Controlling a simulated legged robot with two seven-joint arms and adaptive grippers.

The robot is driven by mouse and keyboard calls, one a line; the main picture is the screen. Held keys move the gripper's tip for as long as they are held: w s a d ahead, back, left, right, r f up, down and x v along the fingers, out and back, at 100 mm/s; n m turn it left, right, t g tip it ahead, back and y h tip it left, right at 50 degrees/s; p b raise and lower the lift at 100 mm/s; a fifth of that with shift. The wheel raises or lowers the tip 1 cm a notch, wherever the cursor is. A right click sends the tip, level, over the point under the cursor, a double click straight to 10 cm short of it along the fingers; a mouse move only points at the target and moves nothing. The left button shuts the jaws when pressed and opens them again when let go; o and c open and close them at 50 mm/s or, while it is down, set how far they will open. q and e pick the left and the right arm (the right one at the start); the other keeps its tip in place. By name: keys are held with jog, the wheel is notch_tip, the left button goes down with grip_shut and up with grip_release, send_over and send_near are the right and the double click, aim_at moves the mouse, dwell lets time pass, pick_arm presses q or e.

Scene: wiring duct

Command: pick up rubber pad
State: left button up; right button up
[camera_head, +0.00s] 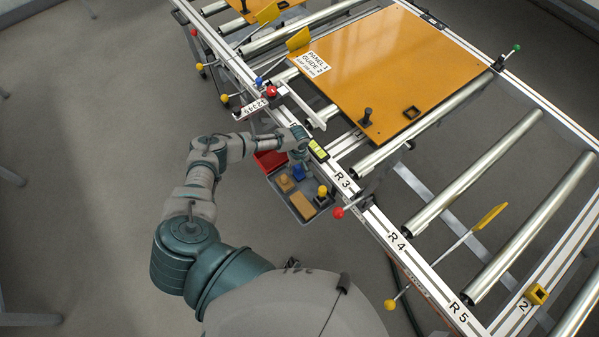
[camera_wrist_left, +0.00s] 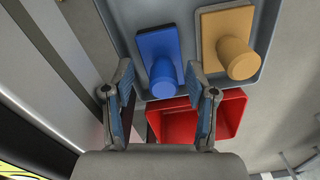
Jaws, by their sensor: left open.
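No piece is labelled as the rubber pad, so I cannot tell which one it is. A grey tray (camera_head: 303,215) below the rail holds a blue piece (camera_head: 298,172), a tan knobbed piece (camera_head: 285,183), a flat tan block (camera_head: 300,206) and a dark piece with a yellow knob (camera_head: 322,191). In the left wrist view, the blue knobbed piece (camera_wrist_left: 157,50) lies ahead of and between my open fingers, and the tan knobbed piece (camera_wrist_left: 229,45) is to the right. My left gripper (camera_wrist_left: 160,75) is open and empty; it also shows in the head view (camera_head: 300,152), partly covering the tray area.
A red bin (camera_head: 268,160) adjoins the tray; it shows beneath my fingers in the wrist view (camera_wrist_left: 215,115). The white rail (camera_head: 345,178) runs close beside my gripper. An orange panel (camera_head: 385,65) lies on the rollers. Open floor lies at the left.

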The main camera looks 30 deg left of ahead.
aim_at(298, 166)
pick_arm(q)
jog(key=shift+a+f, duration=0.3)
jog(key=shift+f, duration=0.3)
jog(key=shift+a+f, duration=0.15)
jog(key=shift+a, duration=0.3)
jog(key=shift+d, duration=0.15)
jog(key=c, duration=0.4)
jog(key=shift+d+r, duration=0.25)
jog(key=shift+d, duration=0.25)
grip_shut()
jog(key=shift+d, duration=0.2)
jog(key=shift+a+r, duration=0.25)
jog(key=shift+a, duration=0.05)
jog(key=r, duration=0.2)
jog(key=a+r+p, duration=0.1)
jog(key=r, duration=0.1)
jog(key=shift+w+r, duration=0.1)
jog(key=shift+r, duration=0.2)
jog(key=r, duration=0.2)
jog(key=d+r+p, duration=0.1)
jog(key=r, duration=0.1)
jog(key=shift+r, duration=0.1)
jog(key=shift+d+r, duration=0.2)
jog(key=shift+r, duration=0.2)
pick_arm(e)
jog(key=s, duration=0.3)
jog(key=s+d+f, duration=0.1)
jog(key=shift+s, duration=0.4)
pick_arm(q)
jog(key=shift+a, duration=0.1)
